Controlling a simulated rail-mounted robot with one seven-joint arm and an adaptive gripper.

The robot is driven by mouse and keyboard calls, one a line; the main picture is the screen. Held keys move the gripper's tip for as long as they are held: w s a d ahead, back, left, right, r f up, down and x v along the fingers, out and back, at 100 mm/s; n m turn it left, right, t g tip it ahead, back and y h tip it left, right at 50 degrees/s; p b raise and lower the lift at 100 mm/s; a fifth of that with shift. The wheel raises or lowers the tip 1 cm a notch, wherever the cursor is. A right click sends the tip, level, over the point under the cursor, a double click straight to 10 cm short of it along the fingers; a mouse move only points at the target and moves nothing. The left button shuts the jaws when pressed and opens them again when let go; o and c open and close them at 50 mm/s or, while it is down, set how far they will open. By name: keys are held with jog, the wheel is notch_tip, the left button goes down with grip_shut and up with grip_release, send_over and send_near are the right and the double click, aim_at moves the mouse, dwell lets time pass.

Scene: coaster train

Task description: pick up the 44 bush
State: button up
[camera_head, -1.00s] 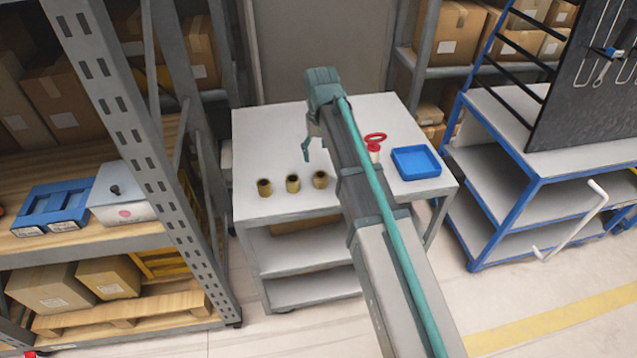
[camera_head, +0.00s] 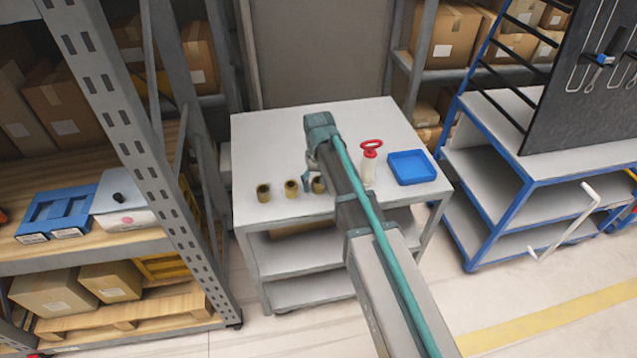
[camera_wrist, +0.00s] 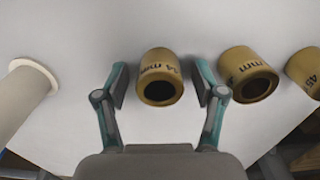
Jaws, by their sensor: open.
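Three brass bushes stand in a row near the front of the grey table. The right bush (camera_head: 319,185) in the head view is partly hidden by my arm. In the wrist view, the bush with a label ending in "4 mm" (camera_wrist: 160,78) stands upright between the fingers of my gripper (camera_wrist: 160,74); its first digit is unclear. The fingers are open, with a gap on each side. The middle bush (camera_head: 291,189) is also the middle one in the wrist view (camera_wrist: 247,75), its number unclear. The left bush (camera_head: 263,193) reads "45" in the wrist view (camera_wrist: 305,72).
A white cylinder with a red ring handle (camera_head: 369,165) stands right of the bushes, its pale body at left in the wrist view (camera_wrist: 24,96). A blue tray (camera_head: 411,168) lies at the table's right. The table's back left (camera_head: 265,135) is clear.

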jog(key=shift+f, duration=0.15)
jog(key=c, duration=1.2)
jog(key=shift+c, duration=0.5)
